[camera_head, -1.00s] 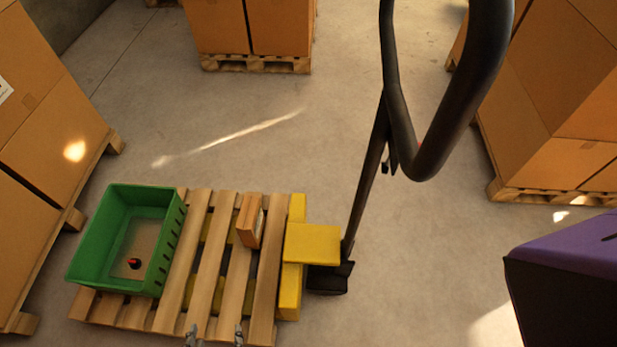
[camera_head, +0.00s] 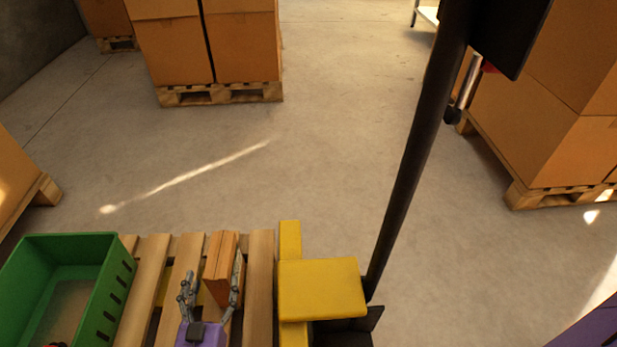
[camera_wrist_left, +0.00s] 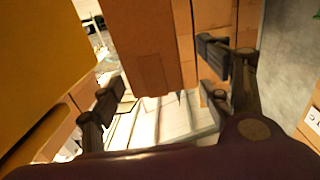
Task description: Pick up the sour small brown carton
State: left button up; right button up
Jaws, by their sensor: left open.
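The small brown carton (camera_head: 220,265) stands on the wooden pallet (camera_head: 262,265), right of the green crate. A lighter label shows on its right side. My left gripper (camera_head: 210,290) is open, with its fingers on either side of the carton's near part in the head view. In the left wrist view, a brown carton face (camera_wrist_left: 145,45) shows at the top, between the open fingers of my left gripper (camera_wrist_left: 163,85). I cannot tell whether either finger touches it. My right gripper is not in view.
A green crate (camera_head: 118,290) sits on the pallet's left. A yellow pallet-jack part (camera_head: 322,288) and its dark handle (camera_head: 412,180) stand to the right. Stacked boxes on pallets (camera_head: 220,93) stand behind. The concrete floor (camera_head: 320,150) between is clear.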

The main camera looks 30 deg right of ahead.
aim_at(221, 257)
pick_arm(q)
jog(key=b+x, duration=0.1)
jog(key=x, duration=0.2)
jog(key=shift+w+d+f, duration=0.1)
jog(key=shift+d, duration=0.05)
jog(key=b+x, duration=0.2)
jog(key=x, duration=0.2)
jog(key=shift+d+f, duration=0.15)
jog(key=shift+d, duration=0.15)
jog(key=shift+w, duration=0.15)
jog(key=shift+c, duration=0.3)
grip_shut()
jog(key=shift+d+r, duration=0.1)
jog(key=shift+r, duration=0.25)
